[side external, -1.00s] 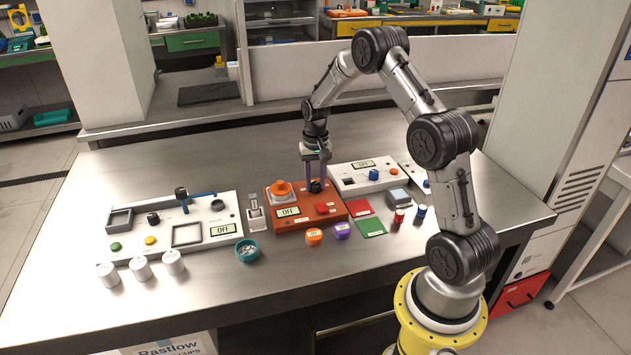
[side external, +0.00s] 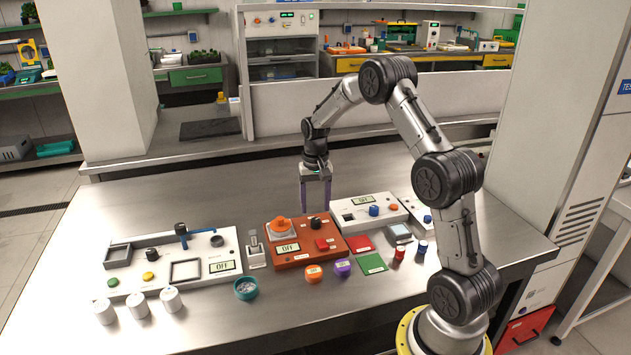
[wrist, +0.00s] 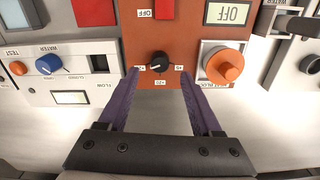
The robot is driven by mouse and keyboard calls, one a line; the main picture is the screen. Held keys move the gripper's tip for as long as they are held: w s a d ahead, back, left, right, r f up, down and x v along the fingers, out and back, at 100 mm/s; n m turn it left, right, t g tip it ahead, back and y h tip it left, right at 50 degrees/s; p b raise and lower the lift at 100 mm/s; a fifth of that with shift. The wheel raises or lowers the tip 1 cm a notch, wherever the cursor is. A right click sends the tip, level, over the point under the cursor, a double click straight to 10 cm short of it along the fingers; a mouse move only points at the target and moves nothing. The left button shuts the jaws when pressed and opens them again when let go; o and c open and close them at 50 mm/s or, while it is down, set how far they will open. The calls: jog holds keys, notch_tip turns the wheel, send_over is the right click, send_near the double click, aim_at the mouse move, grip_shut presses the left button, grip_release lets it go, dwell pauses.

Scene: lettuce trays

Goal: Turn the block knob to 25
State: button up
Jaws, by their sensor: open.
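The orange-red block (side external: 283,262) sits mid-table, with a small black knob (side external: 316,221) near its back edge. In the wrist view the knob (wrist: 159,61) has small white labels at its left, right and below, too small to read surely. A light mark on the knob points left, toward the left label. My gripper (side external: 315,207) is open, with purple fingers pointing down behind the knob in the side view. In the wrist view my gripper (wrist: 158,73) has its fingertips on either side of the knob, apart from it. Nothing is held.
White panels stand left (side external: 137,268) and right (side external: 350,215). Loose orange (side external: 313,274) and purple (side external: 342,268) caps lie in front.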

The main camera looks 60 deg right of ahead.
notch_tip(320, 180, up, 9)
dwell(0.3)
jog(key=shift+r, duration=0.1)
notch_tip(320, 180, up, 4)
send_over(315, 219)
jog(key=shift+r, duration=0.15)
dwell(0.4)
jog(key=shift+a, duration=0.1)
